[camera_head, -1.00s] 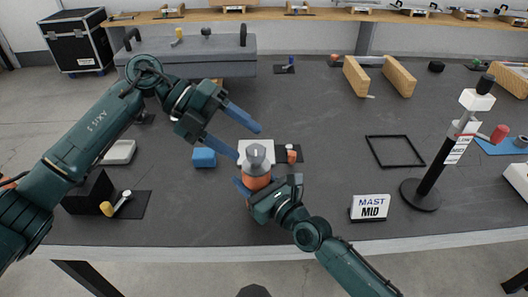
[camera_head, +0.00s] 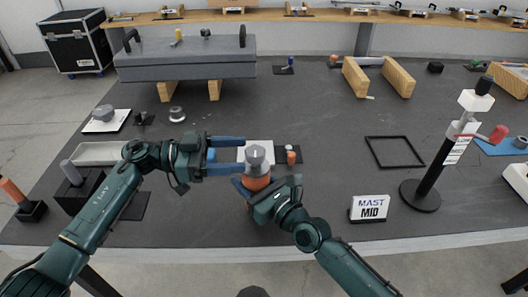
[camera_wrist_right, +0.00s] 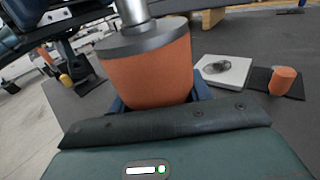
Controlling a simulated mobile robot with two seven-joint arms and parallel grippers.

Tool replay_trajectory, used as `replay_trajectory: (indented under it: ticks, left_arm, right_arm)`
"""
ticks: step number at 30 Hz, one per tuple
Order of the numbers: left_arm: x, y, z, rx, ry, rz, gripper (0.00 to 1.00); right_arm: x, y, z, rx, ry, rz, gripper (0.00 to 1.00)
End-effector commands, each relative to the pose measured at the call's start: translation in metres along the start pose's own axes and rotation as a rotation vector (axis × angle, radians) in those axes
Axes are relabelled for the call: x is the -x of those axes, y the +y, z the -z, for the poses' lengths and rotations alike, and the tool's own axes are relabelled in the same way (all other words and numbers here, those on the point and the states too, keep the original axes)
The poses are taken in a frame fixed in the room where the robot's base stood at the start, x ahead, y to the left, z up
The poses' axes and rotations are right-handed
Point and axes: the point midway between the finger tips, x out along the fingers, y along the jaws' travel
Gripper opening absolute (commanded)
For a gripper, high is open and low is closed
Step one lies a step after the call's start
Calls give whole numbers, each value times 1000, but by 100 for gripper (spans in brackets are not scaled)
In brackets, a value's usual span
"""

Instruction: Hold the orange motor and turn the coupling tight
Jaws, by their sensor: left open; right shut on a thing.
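The orange motor (camera_head: 257,183) stands upright, with the grey coupling (camera_head: 256,157) on its top. In the right wrist view the motor (camera_wrist_right: 150,75) fills the middle and the coupling (camera_wrist_right: 140,38) sits above it, its top cut off. My right gripper (camera_head: 250,186) is shut around the motor from the front right; its blue fingers are largely hidden behind the motor in the wrist view. My left gripper (camera_head: 243,155) is open and level, its two blue fingers pointing right, with the tips just left of the coupling. I cannot tell whether they touch it.
A white plate (camera_head: 264,146) and a small orange cylinder (camera_head: 291,157) lie just behind the motor. A "MAST MID" sign (camera_head: 370,207), a black frame (camera_head: 395,152) and a mast stand (camera_head: 432,185) are to the right. A grey raised slab (camera_head: 185,65) stands at the back left.

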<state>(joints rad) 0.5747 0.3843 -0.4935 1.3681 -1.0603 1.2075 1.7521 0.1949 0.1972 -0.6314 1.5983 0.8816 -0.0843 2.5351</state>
Motion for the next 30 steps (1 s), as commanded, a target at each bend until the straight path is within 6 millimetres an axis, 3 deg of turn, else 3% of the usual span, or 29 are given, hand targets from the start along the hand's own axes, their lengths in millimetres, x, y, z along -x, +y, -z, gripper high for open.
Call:
replay_trajectory:
  ticks: [6, 12, 23, 30]
  left_arm:
    - [-43, 0, 1, -2, 2, -1, 61]
    - [-63, 0, 0, -2, 0, -1, 61]
    - [-68, 0, 0, -3, -2, 0, 61]
    - [-67, 0, 0, -3, -2, 0, 41]
  right_arm:
    - [0, 0, 0, 0, 1, 0, 3]
    - [0, 0, 0, 0, 1, 0, 3]
    - [0, 0, 0, 0, 1, 0, 3]
    - [0, 0, 0, 0, 1, 0, 3]
